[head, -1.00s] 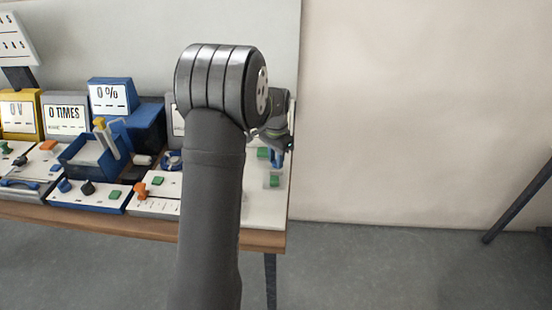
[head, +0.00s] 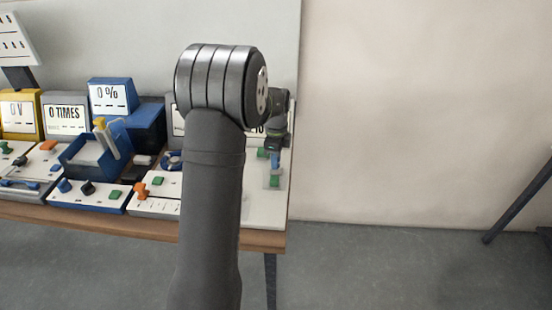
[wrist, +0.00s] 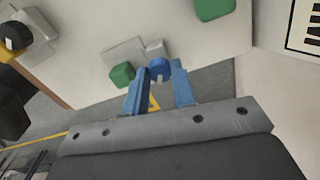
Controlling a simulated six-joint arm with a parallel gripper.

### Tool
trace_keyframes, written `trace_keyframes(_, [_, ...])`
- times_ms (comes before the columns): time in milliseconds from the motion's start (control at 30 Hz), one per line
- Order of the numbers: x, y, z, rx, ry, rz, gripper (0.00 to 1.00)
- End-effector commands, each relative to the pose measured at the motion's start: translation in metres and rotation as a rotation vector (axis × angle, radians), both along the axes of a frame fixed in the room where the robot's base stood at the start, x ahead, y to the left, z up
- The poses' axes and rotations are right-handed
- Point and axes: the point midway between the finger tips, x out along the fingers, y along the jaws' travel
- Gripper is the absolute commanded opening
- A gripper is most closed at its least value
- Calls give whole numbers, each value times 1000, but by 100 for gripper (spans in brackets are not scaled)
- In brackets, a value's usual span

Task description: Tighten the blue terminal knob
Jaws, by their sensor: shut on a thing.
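The blue terminal knob (wrist: 159,68) is round with a pale mark on its face. It sits between the blue fingers of my gripper (wrist: 158,82) in the wrist view. My gripper is shut on it, one finger on each side. In the head view my gripper (head: 275,166) points down over the white panel at the right end of the bench, and its fingers hide the knob there.
A green block (wrist: 122,75) and a grey piece (wrist: 125,51) are close beside the knob. Another green block (wrist: 213,8) is farther off. Several devices and a blue tray (head: 82,165) fill the bench to the left. Its right edge is near.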

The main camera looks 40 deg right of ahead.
Motion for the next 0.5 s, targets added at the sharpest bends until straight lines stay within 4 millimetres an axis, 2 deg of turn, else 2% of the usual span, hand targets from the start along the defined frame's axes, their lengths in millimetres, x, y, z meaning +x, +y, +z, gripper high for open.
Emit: trace_keyframes(500, [0,-1,1,-2,-2,-434,1])
